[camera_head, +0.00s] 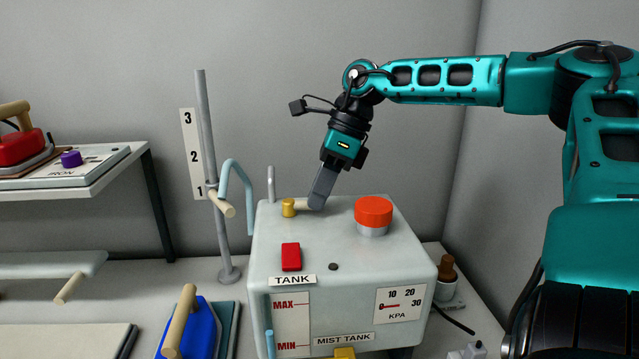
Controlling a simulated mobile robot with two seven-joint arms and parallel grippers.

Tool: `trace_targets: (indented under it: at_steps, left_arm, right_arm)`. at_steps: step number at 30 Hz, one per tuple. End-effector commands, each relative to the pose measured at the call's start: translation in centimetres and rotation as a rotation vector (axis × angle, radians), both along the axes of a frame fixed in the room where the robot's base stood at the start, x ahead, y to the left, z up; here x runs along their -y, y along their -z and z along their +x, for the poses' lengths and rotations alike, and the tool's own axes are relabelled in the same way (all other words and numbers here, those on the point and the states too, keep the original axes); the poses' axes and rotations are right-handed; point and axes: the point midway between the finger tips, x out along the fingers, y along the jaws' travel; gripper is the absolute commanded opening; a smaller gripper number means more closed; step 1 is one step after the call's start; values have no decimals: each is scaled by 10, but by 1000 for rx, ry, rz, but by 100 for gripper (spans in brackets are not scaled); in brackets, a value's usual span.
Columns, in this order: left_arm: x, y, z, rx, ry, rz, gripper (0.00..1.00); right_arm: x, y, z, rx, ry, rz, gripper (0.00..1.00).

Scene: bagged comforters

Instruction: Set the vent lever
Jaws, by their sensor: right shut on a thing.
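The vent lever looks to be the cream handle (302,204) on a yellow pivot (288,208), on top of the grey tank box (350,260). The handle points right from the pivot, roughly level. My right gripper (318,200) comes down from above, tilted, and is shut on the handle's right end. Its fingers hide that end. My left gripper is not in view.
A red switch (291,257) is in front. A numbered pole (212,160) stands left. A blue iron (202,330) sits at lower left.

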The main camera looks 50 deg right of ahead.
Motion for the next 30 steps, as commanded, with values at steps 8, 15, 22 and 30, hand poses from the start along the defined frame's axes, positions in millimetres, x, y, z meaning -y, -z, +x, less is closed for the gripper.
trace_targets:
  at_steps: [8, 15, 22, 30]
  left_arm:
    - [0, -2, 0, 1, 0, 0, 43]
    - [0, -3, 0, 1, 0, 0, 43]
    - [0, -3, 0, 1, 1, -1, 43]
    - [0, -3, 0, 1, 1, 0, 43]
  right_arm:
    - [4, -1, 5, 2, -101, -2, 0]
    - [4, 0, 6, 3, -128, -1, 0]
    - [4, -1, 6, 4, -128, -2, 0]
    - [4, -1, 6, 3, -128, -1, 36]
